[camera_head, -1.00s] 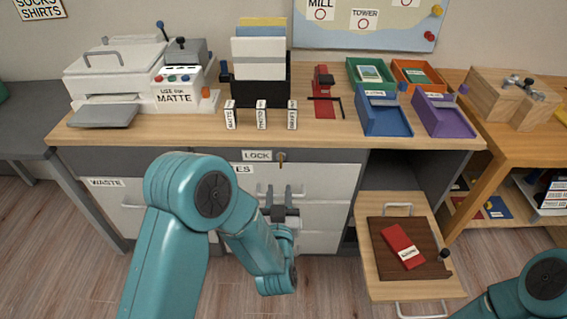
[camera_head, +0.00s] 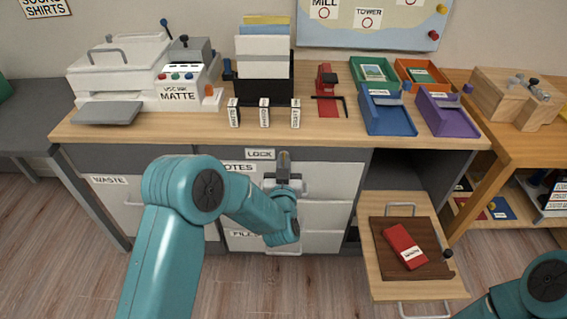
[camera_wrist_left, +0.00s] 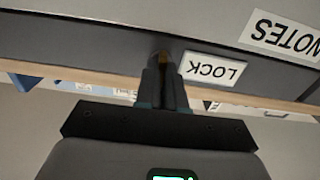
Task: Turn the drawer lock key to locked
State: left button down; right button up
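The lock key shows as a small brass-coloured bit (camera_wrist_left: 164,58) at my left fingertips in the left wrist view, beside the LOCK label (camera_wrist_left: 213,69). In the head view the LOCK label (camera_head: 260,154) is on the grey rail under the desk top, and the gripper hides the key there. My left gripper (camera_head: 284,157) is at the rail just right of the label, its fingers close together around the key. Which way the key is turned is hidden. My right gripper is out of view; only part of that arm shows at the lower right.
The white drawers (camera_head: 330,183) are below the rail. A pulled-out wooden board (camera_head: 376,258) with a red booklet (camera_head: 402,245) juts out to the right. The desk top (camera_head: 340,138) above holds a printer (camera_head: 120,68), small labelled blocks and coloured trays.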

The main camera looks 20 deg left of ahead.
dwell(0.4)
pick_arm(q)
jog(key=shift+w+d+m+b, duration=0.1)
jog(key=shift+m+b, duration=0.25)
jog(key=shift+m, duration=4.15)
jog(key=shift+w+d+m+b, duration=0.1)
jog(key=shift+m+b, duration=0.25)
jog(key=shift+m, duration=4.15)
jog(key=c, duration=1.2)
grip_release()
jog(key=shift+c, duration=0.2)
jog(key=p+v, duration=0.1)
jog(key=v, duration=1.5)
jog(key=shift+s, duration=0.2)
